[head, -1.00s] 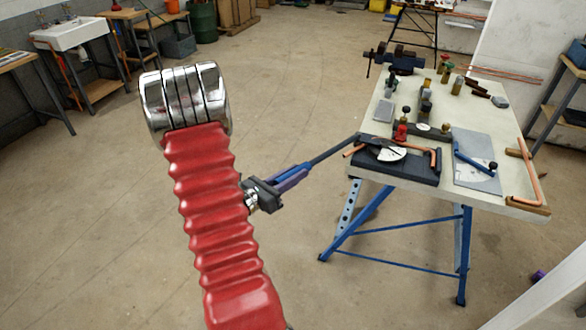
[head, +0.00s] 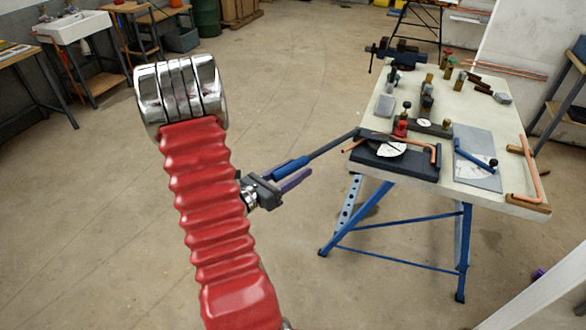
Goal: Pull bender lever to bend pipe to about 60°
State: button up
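The pipe bender (head: 395,160) sits on a dark block at the near left corner of the workbench, with a white angle dial (head: 391,150) in front. A copper pipe (head: 434,153) shows at its right, and a short end shows at its left; the middle is hidden and the angle is too small to read. The dark lever (head: 332,145) sticks out left past the bench edge and ends in a blue grip (head: 290,167). My gripper (head: 301,168) is at this grip. One purple finger stands slightly apart below it; the other finger is hard to make out.
The floor left of the bench is clear.

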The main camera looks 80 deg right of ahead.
jog(key=shift+a, duration=0.15)
jog(key=v, duration=1.3)
jog(key=shift+w+a, duration=0.2)
jog(key=shift+w, duration=0.05)
jog(key=shift+c, duration=0.4)
